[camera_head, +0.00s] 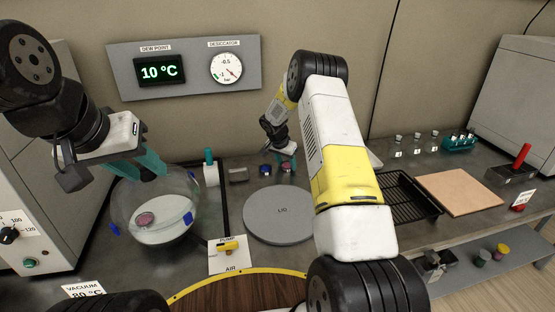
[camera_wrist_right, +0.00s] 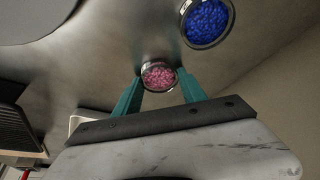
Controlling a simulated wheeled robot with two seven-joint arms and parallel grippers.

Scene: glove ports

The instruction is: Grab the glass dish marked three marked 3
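A small round glass dish with pink grains (camera_wrist_right: 159,76) lies between the fingertips of my right gripper (camera_wrist_right: 160,78) in the right wrist view. The fingers are spread on either side of it; I see no clear grip. In the head view this gripper (camera_head: 283,158) points down at the back of the bench, over the pink dish (camera_head: 288,168). A dish with blue grains (camera_wrist_right: 207,22) stands beside it, also in the head view (camera_head: 265,170). No number is readable on either dish.
The glass bowl (camera_head: 126,212) holds another pinkish dish (camera_head: 145,219). A grey round plate (camera_head: 280,214) lies in front of the right gripper. A black rack (camera_head: 407,195), a tan board (camera_head: 459,191) and several small labelled bottles (camera_head: 416,142) stand to the right.

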